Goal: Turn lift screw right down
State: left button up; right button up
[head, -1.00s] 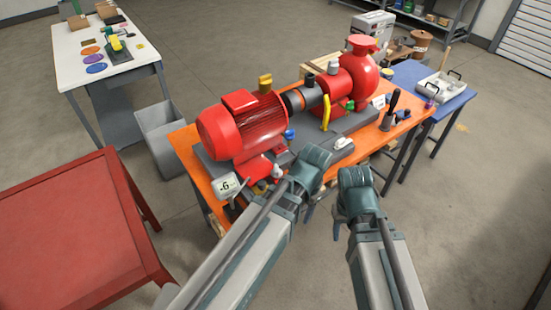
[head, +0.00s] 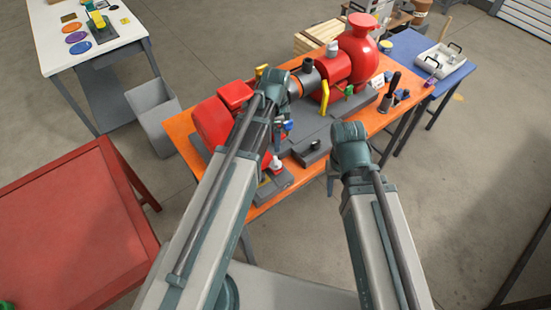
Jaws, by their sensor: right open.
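A blue knob (head: 287,126) and a red-and-white knob (head: 275,164) show beside the motor's near side. A yellow knob (head: 261,72) shows behind my left wrist. I cannot tell which one is the right lift screw. My left gripper's wrist is over the motor's right end; its fingers and any contact are hidden or unclear. My right gripper (head: 333,182) is open and empty in front of the table's near edge, apart from the skid.
The orange table (head: 352,124) carries the grey skid base, the red pump (head: 357,50) and a yellow handle (head: 325,97). A blue table (head: 412,50) stands right. A red table (head: 75,225) and a grey bin (head: 153,115) stand left. Floor at right is clear.

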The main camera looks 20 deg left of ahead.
aim_at(276, 160)
pick_arm(q)
notch_tip(276, 160, down, 13)
jog(key=b, duration=1.2)
jog(key=c, duration=1.4)
